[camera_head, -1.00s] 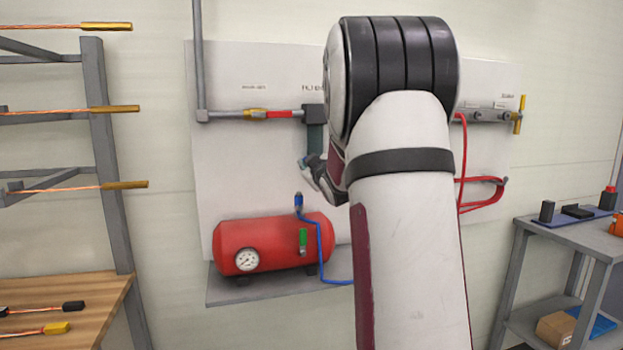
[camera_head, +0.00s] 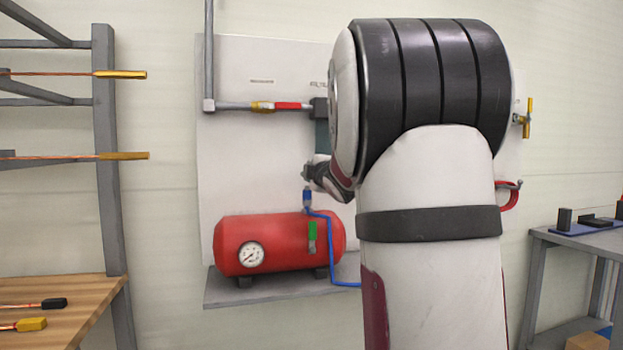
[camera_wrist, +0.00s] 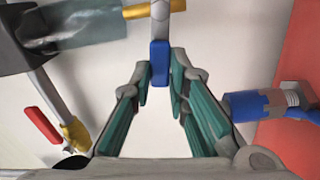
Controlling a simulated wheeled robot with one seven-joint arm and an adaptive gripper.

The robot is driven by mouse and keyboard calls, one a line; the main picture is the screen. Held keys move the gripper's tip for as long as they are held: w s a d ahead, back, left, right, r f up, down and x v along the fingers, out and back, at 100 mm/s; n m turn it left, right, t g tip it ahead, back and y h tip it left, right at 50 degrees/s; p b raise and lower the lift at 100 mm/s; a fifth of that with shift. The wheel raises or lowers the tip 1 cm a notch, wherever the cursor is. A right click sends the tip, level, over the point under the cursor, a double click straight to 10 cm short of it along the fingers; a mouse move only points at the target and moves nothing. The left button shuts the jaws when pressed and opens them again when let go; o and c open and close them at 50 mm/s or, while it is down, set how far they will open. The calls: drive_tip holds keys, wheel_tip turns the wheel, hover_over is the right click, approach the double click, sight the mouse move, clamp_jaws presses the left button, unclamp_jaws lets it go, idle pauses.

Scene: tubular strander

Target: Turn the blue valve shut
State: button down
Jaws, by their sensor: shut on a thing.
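The blue valve shows in the wrist view as a blue lever handle (camera_wrist: 160,63) on a grey arm, with a brass body (camera_wrist: 150,11) at the top edge. In that picture the lever stands across the brass part. My gripper (camera_wrist: 162,72) has its teal-padded fingers on either side of the blue handle's end, shut on it. In the head view my gripper (camera_head: 311,173) is small, above the red tank and beside the grey filter body. The blue valve itself cannot be made out there, hidden by my gripper and arm.
A red tank (camera_head: 282,258) with a gauge and green handle (camera_head: 312,236) sits on a shelf below. A blue hose coupling (camera_head: 307,197) stands close under my gripper, at right in the wrist view (camera_wrist: 245,106). A red-handled valve (camera_head: 287,106) is on the pipe above.

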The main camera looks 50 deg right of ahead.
drive_tip(key=shift+f, duration=0.15)
idle(0.4)
drive_tip(key=c, duration=1.5)
unclamp_jaws()
drive_tip(key=shift+c, duration=0.2)
